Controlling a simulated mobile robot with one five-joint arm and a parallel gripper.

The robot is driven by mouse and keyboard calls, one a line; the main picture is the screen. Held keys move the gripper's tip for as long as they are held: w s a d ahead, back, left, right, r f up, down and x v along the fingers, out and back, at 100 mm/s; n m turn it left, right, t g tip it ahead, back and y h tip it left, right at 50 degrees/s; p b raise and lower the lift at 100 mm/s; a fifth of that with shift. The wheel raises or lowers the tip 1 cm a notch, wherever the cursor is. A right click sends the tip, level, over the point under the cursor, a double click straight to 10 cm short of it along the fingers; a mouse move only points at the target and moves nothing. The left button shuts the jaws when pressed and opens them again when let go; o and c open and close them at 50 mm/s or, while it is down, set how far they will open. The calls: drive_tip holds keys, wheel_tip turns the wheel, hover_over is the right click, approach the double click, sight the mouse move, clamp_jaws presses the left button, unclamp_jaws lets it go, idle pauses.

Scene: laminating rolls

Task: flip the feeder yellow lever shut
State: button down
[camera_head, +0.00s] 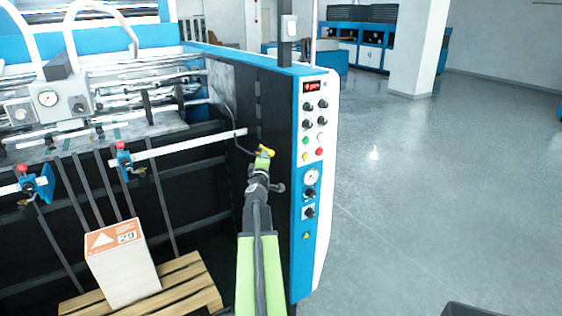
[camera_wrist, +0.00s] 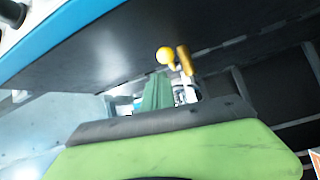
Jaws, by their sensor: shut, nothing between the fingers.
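The yellow lever (camera_head: 266,149) is on the dark inner side of the feeder, just left of the blue and white control panel. In the wrist view it shows as a yellow ball knob (camera_wrist: 166,56) beside a short brass-coloured piece (camera_wrist: 184,60). My gripper (camera_head: 262,161) is right at the lever in the head view and hides part of it. In the wrist view my green gripper fingers (camera_wrist: 157,92) are shut and empty, just below the knob. I cannot tell whether they touch it.
The control panel (camera_head: 313,170) with knobs and buttons stands close on the right. A stack of paper (camera_head: 122,268) sits on a wooden pallet (camera_head: 190,290) at lower left. A white bar (camera_head: 190,144) runs left of the lever. Open grey floor (camera_head: 430,190) lies to the right.

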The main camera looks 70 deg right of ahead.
drive_tip(key=s+a, duration=0.1)
drive_tip(key=s, duration=0.8)
drive_tip(key=shift+a+f+b, duration=0.15)
drive_tip(key=shift+a+b, duration=0.2)
drive_tip(key=shift+b, duration=0.1)
drive_tip(key=shift+s, duration=0.15)
